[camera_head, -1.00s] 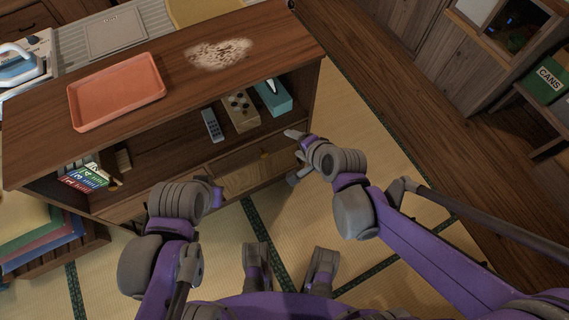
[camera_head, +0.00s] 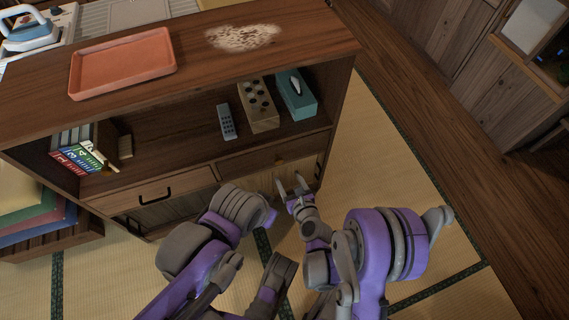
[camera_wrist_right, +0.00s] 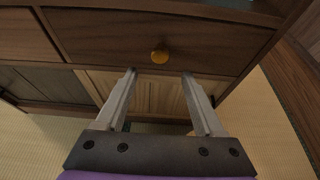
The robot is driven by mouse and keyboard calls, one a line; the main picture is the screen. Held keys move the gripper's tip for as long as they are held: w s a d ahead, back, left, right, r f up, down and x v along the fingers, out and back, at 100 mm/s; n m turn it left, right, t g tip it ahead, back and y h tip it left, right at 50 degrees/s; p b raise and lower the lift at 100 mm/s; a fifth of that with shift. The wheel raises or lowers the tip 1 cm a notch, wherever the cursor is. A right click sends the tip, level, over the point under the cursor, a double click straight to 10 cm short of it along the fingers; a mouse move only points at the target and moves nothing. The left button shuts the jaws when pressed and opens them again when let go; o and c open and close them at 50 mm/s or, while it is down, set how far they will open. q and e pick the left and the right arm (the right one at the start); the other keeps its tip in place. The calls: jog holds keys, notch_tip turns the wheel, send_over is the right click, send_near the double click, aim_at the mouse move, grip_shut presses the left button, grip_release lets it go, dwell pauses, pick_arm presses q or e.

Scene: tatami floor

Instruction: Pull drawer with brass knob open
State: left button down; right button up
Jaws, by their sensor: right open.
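The drawer with the brass knob (camera_head: 247,163) is the right one of two drawers in the wooden cabinet, and it looks shut. Its front fills the upper part of the right wrist view (camera_wrist_right: 205,45). The round brass knob (camera_wrist_right: 160,56) shows just beyond and between my right fingertips; in the head view it is a small spot (camera_head: 280,161). My right gripper (camera_head: 292,185) is open and empty in front of the drawer, with its fingers (camera_wrist_right: 160,73) apart and not closed on the knob. My left arm is in front of the cabinet, and its jaws cannot be made out.
The left drawer (camera_head: 120,195) has a dark bar handle. The shelf above holds books (camera_head: 78,160), a remote (camera_head: 227,121), a box with dark dots (camera_head: 258,105) and a teal tissue box (camera_head: 296,95). An orange tray (camera_head: 122,65) lies on top. Tatami right of the cabinet is clear.

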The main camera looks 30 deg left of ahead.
aim_at(279, 162)
jog(key=x, duration=0.9)
jog(key=shift+w+a+f, duration=0.1)
jog(key=shift+w+a, duration=0.05)
jog(key=shift+a, duration=0.1)
grip_shut()
dwell(1.0)
